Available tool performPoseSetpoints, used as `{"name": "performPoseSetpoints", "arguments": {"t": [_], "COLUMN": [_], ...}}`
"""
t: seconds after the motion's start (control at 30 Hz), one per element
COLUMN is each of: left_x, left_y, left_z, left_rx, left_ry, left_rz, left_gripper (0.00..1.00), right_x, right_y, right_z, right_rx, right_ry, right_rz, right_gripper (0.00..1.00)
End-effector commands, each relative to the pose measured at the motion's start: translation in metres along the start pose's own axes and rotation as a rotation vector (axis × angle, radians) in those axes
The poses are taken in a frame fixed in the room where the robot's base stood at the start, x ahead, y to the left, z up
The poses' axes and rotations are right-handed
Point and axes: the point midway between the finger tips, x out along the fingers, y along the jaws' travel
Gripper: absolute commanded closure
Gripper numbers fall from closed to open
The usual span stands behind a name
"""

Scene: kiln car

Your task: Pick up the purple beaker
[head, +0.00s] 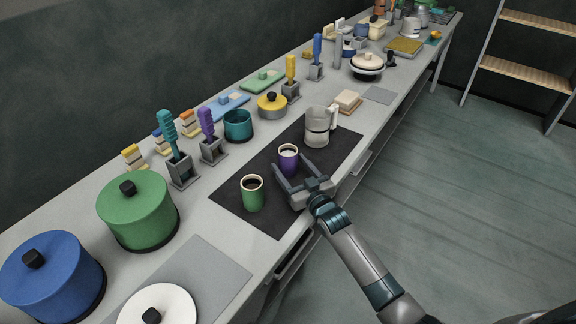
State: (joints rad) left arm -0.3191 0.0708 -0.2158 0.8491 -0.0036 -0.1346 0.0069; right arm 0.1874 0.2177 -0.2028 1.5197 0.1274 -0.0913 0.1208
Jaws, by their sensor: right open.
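The purple beaker (288,162) stands upright on a dark mat (241,210) on the long counter. It has a pale rim and a dark inside. My right gripper (291,174) is open, low over the mat, with its fingers pointing toward the beaker. One finger lies to the left of the beaker and the other to its right. I cannot tell whether either finger touches it. My left gripper is not in view.
A green beaker (252,194) stands close to the left of my right gripper. A grey jug (318,127) with a white handle stands behind the purple beaker. Pots and utensil holders line the counter's back side. A green pot (138,215) stands farther left.

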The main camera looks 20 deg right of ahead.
Motion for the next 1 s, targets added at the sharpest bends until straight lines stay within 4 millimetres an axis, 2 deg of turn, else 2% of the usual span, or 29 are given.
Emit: {"name": "performPoseSetpoints", "arguments": {"t": [0.03, 0.2, 0.27, 0.67, 0.87, 0.97, 1.0], "left_x": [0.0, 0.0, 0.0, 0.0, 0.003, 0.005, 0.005], "left_y": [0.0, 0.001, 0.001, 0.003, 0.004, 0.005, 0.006], "left_z": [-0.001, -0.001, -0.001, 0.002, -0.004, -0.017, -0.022], "left_rx": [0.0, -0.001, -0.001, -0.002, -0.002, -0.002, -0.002], "left_ry": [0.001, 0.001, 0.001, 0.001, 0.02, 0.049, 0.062], "left_rz": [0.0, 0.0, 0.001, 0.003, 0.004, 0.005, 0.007], "left_gripper": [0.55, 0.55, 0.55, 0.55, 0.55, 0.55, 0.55], "right_x": [0.0, 0.0, 0.0, 0.001, 0.001, 0.0, -0.006], "right_y": [0.0, 0.0, 0.0, 0.0, 0.0, 0.0, 0.008], "right_z": [0.0, 0.0, -0.002, -0.008, -0.029, -0.045, -0.047], "right_rx": [0.0, 0.0, 0.0, 0.0, 0.0, 0.0, -0.002], "right_ry": [0.0, 0.0, 0.004, 0.005, 0.008, 0.009, 0.005], "right_rz": [0.0, 0.0, 0.0, 0.0, 0.0, 0.0, 0.001], "right_gripper": [0.42, 0.83, 0.94, 0.94, 0.94, 0.94, 0.94]}}
